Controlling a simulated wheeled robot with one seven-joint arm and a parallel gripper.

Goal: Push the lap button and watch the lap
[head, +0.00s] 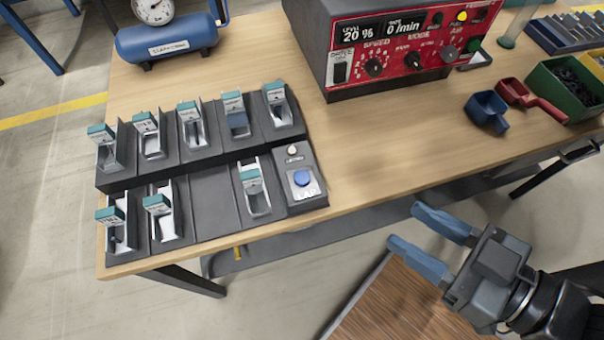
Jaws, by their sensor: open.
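The lap button (302,178) is a round blue button on a light plate. It sits on a dark box at the right end of the front row of a black rack (212,193). A small pale round lamp or knob (292,150) is just behind it. My gripper (417,228) is at the lower right with two blue fingers spread apart and nothing between them. It is to the right of and nearer than the button, beyond the table's front edge, and apart from it.
The rack holds several clear bins with teal labels; one front slot is bare. A red control box (400,50) stands behind. A blue scoop (487,110), a red scoop (520,95) and a green bin (562,92) are at right. The wooden table (390,145) is clear between.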

